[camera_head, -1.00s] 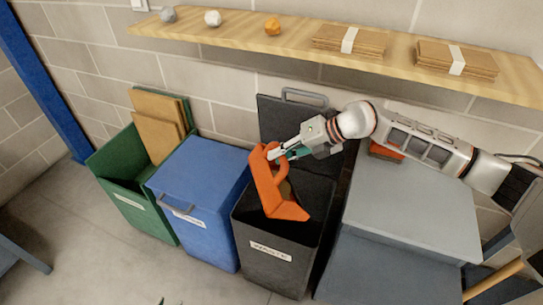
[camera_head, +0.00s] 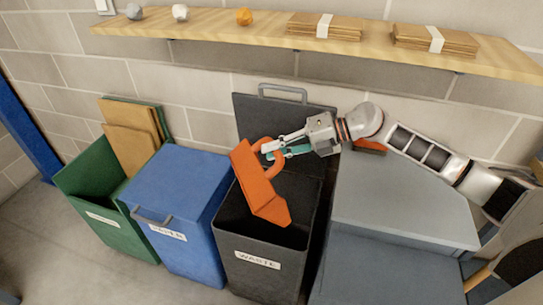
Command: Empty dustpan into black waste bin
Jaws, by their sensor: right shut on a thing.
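The orange dustpan (camera_head: 257,184) is held over the open mouth of the black waste bin (camera_head: 262,265), tilted with its wide end down. My right gripper (camera_head: 268,150) is shut on the dustpan's looped handle. The bin's front carries a label reading WASTE, and its lid (camera_head: 285,116) stands open against the wall. The dark inside of the bin is partly hidden behind the dustpan, and I cannot see any debris. My left gripper is not in view.
A closed blue bin (camera_head: 178,200) stands left of the waste bin, and an open green bin (camera_head: 95,180) with cardboard stands beyond it. A grey cabinet (camera_head: 390,200) is close on the right. A wooden shelf (camera_head: 270,45) runs along the wall above.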

